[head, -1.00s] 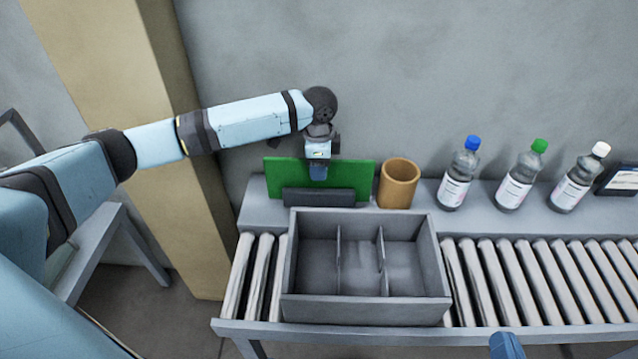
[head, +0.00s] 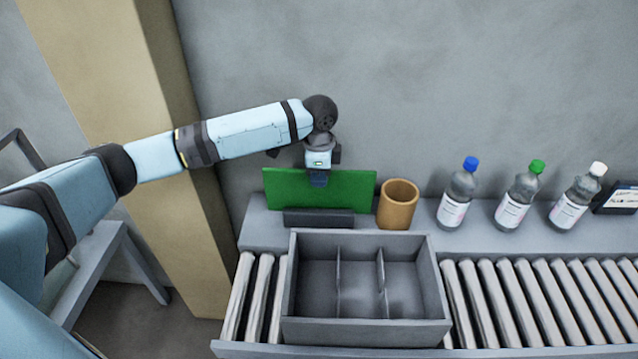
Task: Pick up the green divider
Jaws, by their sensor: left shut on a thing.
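The green divider (head: 352,188) is an upright flat green panel behind the crate, at the back of the shelf. My left gripper (head: 318,179) comes down from above and is shut on the middle of its top edge. The dark holder (head: 318,218) stands right in front of the divider's lower edge. I cannot tell whether the lower edge is clear of the holder. The grey crate (head: 365,333) sits on the rollers in front, with two thin upright partitions inside. My right gripper is not in view.
A brown cup (head: 398,205) stands close to the divider's right side. The wall is close behind. Rollers (head: 535,300) to the right are bare.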

